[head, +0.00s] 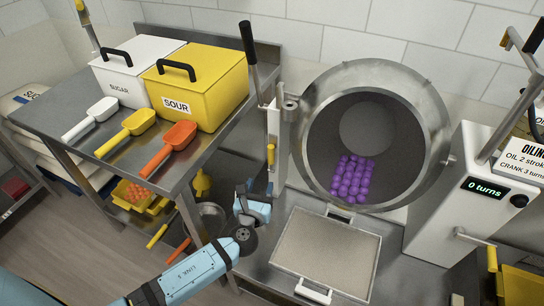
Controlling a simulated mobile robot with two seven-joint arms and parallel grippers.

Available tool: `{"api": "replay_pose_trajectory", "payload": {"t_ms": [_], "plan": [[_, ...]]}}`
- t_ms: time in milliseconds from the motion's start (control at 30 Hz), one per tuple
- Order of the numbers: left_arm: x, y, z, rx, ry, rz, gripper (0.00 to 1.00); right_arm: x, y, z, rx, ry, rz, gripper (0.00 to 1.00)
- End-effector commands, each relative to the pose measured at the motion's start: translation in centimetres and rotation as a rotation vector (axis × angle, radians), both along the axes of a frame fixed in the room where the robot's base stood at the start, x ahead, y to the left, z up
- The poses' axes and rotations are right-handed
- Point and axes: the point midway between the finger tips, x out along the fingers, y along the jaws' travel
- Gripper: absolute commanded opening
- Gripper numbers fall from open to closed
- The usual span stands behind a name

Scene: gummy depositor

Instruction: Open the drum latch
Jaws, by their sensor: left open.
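The steel drum (438,130) stands open toward me at the right of centre, with a cluster of purple gummies (353,180) inside it. On its left are a pale upright bracket with a yellow-tipped part (270,155) and a long lever with a black grip (249,45). I cannot tell for sure which of these is the latch. My left gripper (254,190) is open and empty below the yellow-tipped part, left of the drum, apart from the drum's rim. My right gripper is not in view.
A steel table (50,115) at left carries a white sugar bin (125,75), a yellow sour bin (205,90) and three scoops. A framed tray (325,250) lies below the drum. A white console (465,195) reading "0 turns" stands at right, with a crank handle (475,238).

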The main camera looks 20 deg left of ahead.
Motion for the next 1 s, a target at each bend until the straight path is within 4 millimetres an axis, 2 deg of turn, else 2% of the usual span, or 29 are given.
{"api": "replay_pose_trajectory", "payload": {"t_ms": [167, 400, 600, 800, 1000], "plan": [[2.9, 0.5, 0.2, -0.001, -0.001, 0.002, 0.5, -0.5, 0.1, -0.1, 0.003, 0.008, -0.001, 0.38], [8.1, 1.3, 0.2, -0.005, -0.001, 0.002, 0.5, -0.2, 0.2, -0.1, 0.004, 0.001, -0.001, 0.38], [11.3, 1.9, 0.0, -0.006, 0.001, 0.001, 0.5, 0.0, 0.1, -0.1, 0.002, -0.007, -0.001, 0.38], [12.7, 2.1, 0.0, -0.006, 0.002, 0.0, 0.5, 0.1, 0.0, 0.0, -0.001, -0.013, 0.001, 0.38], [12.9, 2.1, 0.0, -0.006, 0.002, 0.0, 0.5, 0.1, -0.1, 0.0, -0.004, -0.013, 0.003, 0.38]]}}
